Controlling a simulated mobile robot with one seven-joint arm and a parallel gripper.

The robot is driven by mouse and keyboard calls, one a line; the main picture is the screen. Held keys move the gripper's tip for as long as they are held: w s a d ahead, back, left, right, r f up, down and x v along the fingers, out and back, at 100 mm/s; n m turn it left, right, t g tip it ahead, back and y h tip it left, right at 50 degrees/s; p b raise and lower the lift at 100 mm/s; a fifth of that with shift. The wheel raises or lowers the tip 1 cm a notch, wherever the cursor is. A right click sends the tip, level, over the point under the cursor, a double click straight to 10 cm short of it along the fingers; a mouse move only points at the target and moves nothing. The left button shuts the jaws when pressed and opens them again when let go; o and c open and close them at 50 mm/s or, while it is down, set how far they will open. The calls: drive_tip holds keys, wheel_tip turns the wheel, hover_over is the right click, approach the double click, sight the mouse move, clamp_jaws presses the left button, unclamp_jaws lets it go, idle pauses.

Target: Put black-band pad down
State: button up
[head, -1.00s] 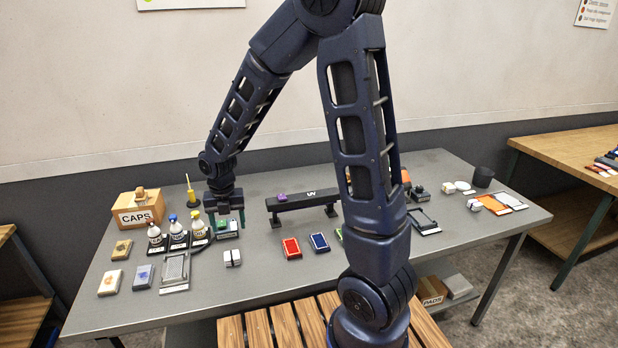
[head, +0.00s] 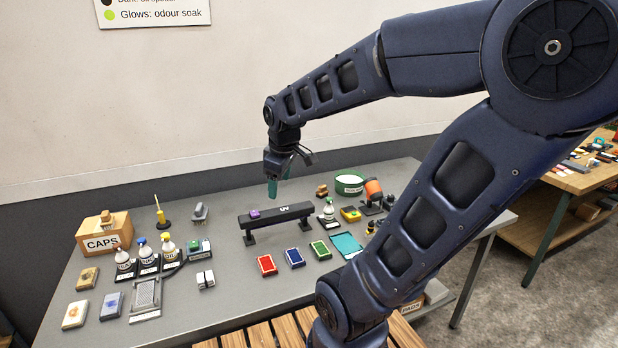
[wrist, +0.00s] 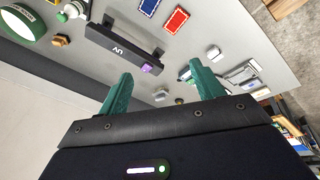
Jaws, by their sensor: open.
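A small white pad with a dark band across its middle (head: 205,279) lies flat on the grey table, right of the mesh-topped tray. It looks like the black-band pad, though its marking is small. A similar small white block shows in the wrist view (wrist: 214,53). My gripper (head: 284,178) is raised above the table, just behind the black UV bar (head: 290,213). Its teal fingers are apart with nothing between them in the wrist view (wrist: 162,78). The pad is well to the front left of my gripper, not touching it.
A purple block (head: 255,213) sits on the UV bar. Red (head: 267,265), blue (head: 295,258) and green (head: 321,250) pads lie before it. Bottles (head: 146,254), the mesh tray (head: 146,296) and a CAPS box (head: 104,235) stand left. Table between pads and tray is partly clear.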

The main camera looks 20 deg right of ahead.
drive_tip(key=s+d+r+m+t, duration=0.1)
drive_tip(key=s+d+r+m, duration=0.2)
drive_tip(key=m, duration=0.6)
drive_tip(key=s+d, duration=0.2)
drive_tip(key=s, duration=0.1)
drive_tip(key=shift+s+d, duration=0.3)
drive_tip(key=shift+s, duration=0.1)
idle(0.3)
